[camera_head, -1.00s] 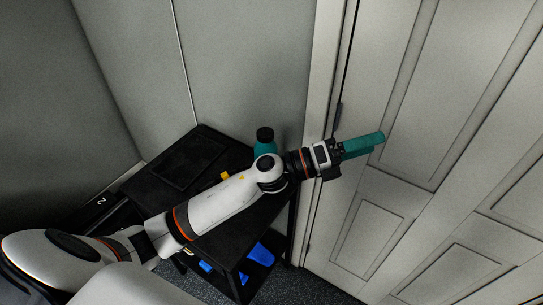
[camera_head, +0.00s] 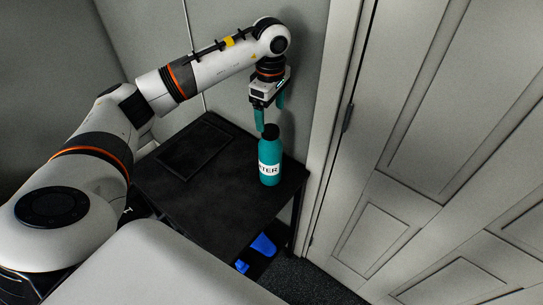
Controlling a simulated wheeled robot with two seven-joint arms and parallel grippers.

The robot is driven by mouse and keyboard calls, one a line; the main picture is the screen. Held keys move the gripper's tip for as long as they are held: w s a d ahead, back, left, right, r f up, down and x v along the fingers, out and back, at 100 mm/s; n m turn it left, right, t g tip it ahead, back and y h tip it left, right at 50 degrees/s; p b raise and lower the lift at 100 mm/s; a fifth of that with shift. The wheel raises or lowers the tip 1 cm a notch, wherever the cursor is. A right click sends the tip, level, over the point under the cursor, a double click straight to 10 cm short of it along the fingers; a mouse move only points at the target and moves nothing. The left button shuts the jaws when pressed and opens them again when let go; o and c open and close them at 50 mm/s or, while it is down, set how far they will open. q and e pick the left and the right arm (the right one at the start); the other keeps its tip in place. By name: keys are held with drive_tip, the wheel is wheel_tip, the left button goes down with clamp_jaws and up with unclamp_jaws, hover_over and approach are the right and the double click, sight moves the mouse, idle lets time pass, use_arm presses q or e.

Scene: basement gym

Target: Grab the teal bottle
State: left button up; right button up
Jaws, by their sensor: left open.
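The teal bottle (camera_head: 269,154) stands upright on the black table (camera_head: 215,203), near its far right corner. It has a black cap and a white label with dark letters, partly readable as "TER". My left gripper (camera_head: 269,119) points down with its teal fingers apart, just above and at the bottle's cap. One finger shows left of the cap and the other behind it to the right. I cannot tell whether a finger touches the bottle. The jaws hold nothing. My right gripper is not in view.
A flat dark panel (camera_head: 194,152) lies at the table's back left. Blue items (camera_head: 262,245) sit on a lower shelf. A grey wall stands close behind the table, and a pale panelled door (camera_head: 420,130) stands to the right. The tabletop's front is clear.

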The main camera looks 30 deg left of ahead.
sight(269, 129)
use_arm(q)
wheel_tip(269, 129, down, 3)
drive_tip(key=shift+f+p, duration=0.2)
drive_tip(key=shift+p, duration=0.25)
drive_tip(key=shift+s+f+p, duration=0.1)
drive_tip(key=shift+f+p, duration=0.4)
drive_tip(key=shift+f, duration=0.05)
wheel_tip(269, 129, down, 4)
drive_tip(key=shift+s+r+p, duration=0.1)
drive_tip(key=shift+r+p, duration=0.15)
drive_tip(key=shift+p, duration=0.7)
drive_tip(key=shift+f, duration=0.45)
drive_tip(key=shift+c, duration=0.5)
drive_tip(key=c, duration=1.3)
drive_tip(key=shift+o, duration=0.2)
drive_tip(key=shift+r, duration=0.15)
